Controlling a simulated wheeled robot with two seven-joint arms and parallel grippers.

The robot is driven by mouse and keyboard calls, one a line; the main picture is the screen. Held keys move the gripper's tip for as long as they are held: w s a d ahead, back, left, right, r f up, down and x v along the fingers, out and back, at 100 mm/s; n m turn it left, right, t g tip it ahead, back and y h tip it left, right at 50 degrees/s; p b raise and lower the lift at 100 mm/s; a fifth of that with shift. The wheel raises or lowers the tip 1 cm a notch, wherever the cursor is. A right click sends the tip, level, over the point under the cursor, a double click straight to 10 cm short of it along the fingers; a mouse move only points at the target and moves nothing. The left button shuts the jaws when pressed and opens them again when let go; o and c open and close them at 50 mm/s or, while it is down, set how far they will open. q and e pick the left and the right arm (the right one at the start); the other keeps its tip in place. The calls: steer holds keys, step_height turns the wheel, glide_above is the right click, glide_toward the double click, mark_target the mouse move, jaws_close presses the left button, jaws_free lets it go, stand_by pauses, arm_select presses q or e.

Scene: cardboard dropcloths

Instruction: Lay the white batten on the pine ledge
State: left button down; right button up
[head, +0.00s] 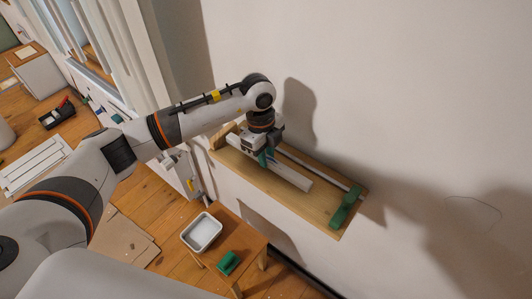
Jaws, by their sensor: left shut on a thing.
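The pine ledge (318,214) runs along the wall at centre right. The white batten (290,175) lies lengthwise over the ledge, its near end towards the lower right. My left gripper (266,157) reaches down from above and is shut on the batten near its far end. The jaws hide part of the batten. I cannot tell whether its underside touches the ledge or hangs just above it. My right gripper is not in view.
A green clamp-like piece (345,207) sits at the ledge's right end, and a thin pale strip (318,172) runs along the wall side. A wooden block (222,136) is at the left end. Below, a small wooden table (228,218) holds a white tray (202,226) and a green object (228,262).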

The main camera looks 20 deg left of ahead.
arm_select(q)
steer(key=shift+f+b, duration=0.35)
steer(key=shift+f, duration=0.2)
steer(key=c, duration=1.2)
jaws_free()
steer(key=shift+o, duration=0.2)
step_height(320, 180, up, 12)
steer(key=a+b, duration=0.1)
steer(key=b, duration=0.1)
steer(key=shift+w+a, duration=0.2)
steer(key=shift+w, duration=0.05)
